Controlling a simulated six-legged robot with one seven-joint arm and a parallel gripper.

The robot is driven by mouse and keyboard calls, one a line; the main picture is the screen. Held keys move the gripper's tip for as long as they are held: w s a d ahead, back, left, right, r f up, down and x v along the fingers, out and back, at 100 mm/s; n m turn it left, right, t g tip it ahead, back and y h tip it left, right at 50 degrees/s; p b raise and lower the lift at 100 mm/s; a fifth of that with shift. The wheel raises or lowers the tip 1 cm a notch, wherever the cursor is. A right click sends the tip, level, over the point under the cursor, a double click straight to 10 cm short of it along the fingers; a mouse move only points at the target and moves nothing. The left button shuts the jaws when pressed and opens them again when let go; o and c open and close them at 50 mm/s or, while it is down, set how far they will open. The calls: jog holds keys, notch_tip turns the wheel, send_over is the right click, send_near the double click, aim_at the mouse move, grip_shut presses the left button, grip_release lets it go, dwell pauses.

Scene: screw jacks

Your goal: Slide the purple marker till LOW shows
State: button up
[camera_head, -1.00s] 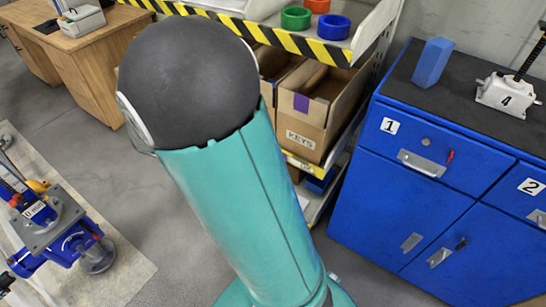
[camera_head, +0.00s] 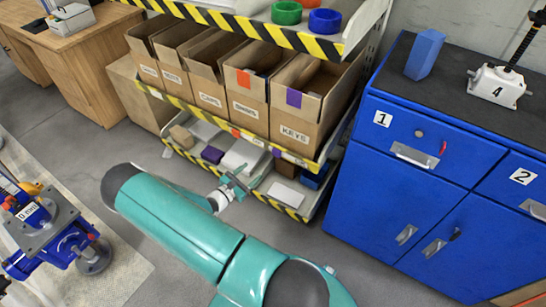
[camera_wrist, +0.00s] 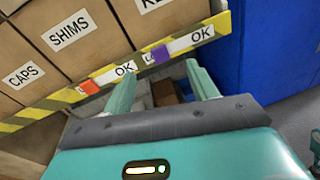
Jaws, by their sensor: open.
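The purple marker (camera_wrist: 160,54) sits on the yellow-black striped shelf edge below the KEYS box (camera_head: 295,134). In the wrist view, a white label reading OK (camera_wrist: 192,40) shows to its right. In the head view the marker is a small purple spot (camera_head: 276,153). LOW is not readable in either view. My gripper (camera_head: 238,186) is open and empty, low in front of the shelf. In the wrist view its two fingers (camera_wrist: 160,71) point toward the shelf edge below the marker, with no contact visible.
An orange marker (camera_wrist: 89,87) with its own OK label sits left on the same edge. Labelled cardboard boxes fill the shelf above. A lower shelf (camera_head: 285,197) holds small items. A blue cabinet (camera_head: 420,190) stands close on the right.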

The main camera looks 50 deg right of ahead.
notch_tip(320, 180, down, 4)
jog(key=d+n+t, duration=0.2)
jog(key=n, duration=0.1)
send_near(276, 153)
jog(key=shift+h, duration=0.4)
jog(key=d, duration=0.5)
jog(key=w+d+f, duration=0.1)
jog(key=d, duration=0.2)
jog(key=shift+s, duration=0.1)
grip_shut()
